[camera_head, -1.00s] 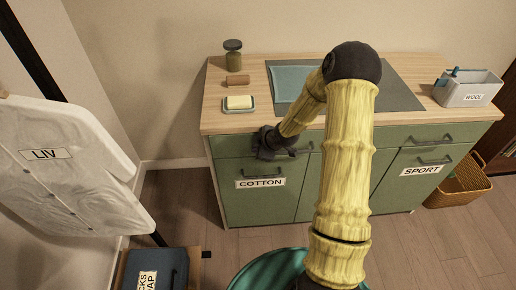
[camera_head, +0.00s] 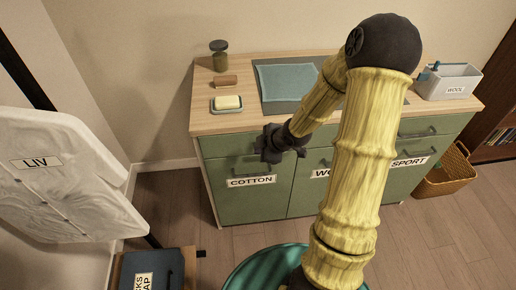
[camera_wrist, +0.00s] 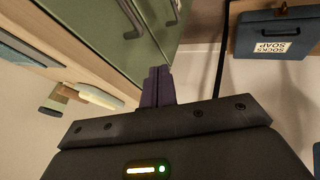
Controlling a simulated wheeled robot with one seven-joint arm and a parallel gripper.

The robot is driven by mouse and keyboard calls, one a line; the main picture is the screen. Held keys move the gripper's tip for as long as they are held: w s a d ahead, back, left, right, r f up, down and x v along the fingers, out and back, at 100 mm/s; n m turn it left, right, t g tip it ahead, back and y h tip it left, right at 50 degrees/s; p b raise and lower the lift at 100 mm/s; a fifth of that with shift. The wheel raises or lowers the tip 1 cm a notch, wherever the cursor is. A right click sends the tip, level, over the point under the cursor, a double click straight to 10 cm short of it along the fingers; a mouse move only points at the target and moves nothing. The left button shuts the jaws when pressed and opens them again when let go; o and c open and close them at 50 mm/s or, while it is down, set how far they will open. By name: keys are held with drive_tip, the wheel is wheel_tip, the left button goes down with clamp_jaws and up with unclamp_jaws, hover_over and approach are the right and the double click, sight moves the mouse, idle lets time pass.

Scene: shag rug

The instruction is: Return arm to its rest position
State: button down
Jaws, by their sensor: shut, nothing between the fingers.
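My gripper (camera_head: 272,146) is in front of the green cabinet (camera_head: 238,207), just above the COTTON label in the head view. In the wrist view my gripper's dark fingers (camera_wrist: 157,87) are together with nothing between them. The yellow bamboo-like arm is bent, with its dark elbow high at the upper right of the head view. The arm hides part of the cabinet front and the counter. I cannot tell from the head view how far the fingers are from the cabinet.
The wooden counter (camera_head: 205,122) bears a butter-coloured bar on a dish (camera_head: 227,104), a brown roll (camera_head: 226,81), a dark-topped jar (camera_head: 220,57), a blue cloth (camera_head: 285,82) and a WOOL bin (camera_head: 448,83). A LIV board (camera_head: 60,185) stands left. A SOCKS SOAP box (camera_wrist: 274,35) and basket (camera_head: 445,175) stand low.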

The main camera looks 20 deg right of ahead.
drive_tip(key=shift+s+a, duration=0.15)
drive_tip(key=s+a+r+m+g+h, duration=0.2)
drive_tip(key=s+r+m, duration=0.3)
drive_tip(key=s+m, duration=0.25)
drive_tip(key=s+a+r+m+g+h, duration=0.1)
drive_tip(key=s+a+r+m+g, duration=0.2)
drive_tip(key=s+m, duration=0.5)
wheel_tip(320, 180, up, 13)
drive_tip(key=n+t+p, duration=0.1)
drive_tip(key=p, duration=1.1)
drive_tip(key=shift+s+d+r, duration=0.2)
drive_tip(key=shift+s+d, duration=0.05)
drive_tip(key=shift+s, duration=0.05)
